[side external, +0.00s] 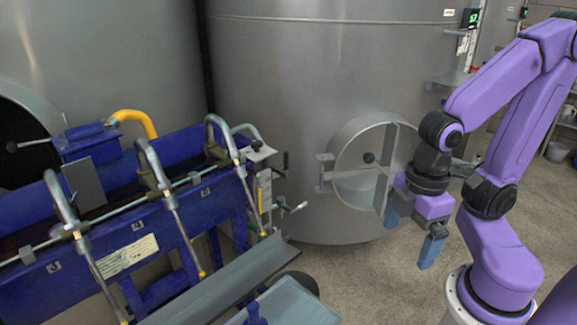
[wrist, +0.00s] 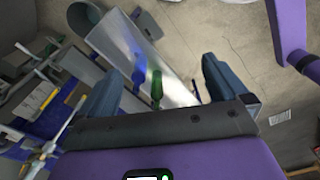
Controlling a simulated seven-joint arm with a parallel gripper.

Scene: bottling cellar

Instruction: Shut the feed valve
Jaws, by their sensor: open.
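My gripper (side external: 411,234) hangs open and empty, fingers pointing down, in front of the large steel tank, to the right of the blue bottling machine. In the wrist view its two dark fingers (wrist: 163,78) are spread apart with nothing held between them. Small levers with metal stems (side external: 290,207) stick out from the machine's right end, apart from my gripper. I cannot tell which fitting is the feed valve. The wrist view shows a blue handle-like piece (wrist: 138,76) and a green one (wrist: 156,85) beyond the fingers, over a metal tray; their mounting is hidden.
The blue machine (side external: 168,232) with curved metal spouts fills the left. A grey sloping tray (side external: 225,284) juts from its front. The steel tank (side external: 290,100) has an open round hatch (side external: 340,158) close behind my gripper. Concrete floor (side external: 375,275) lies clear below.

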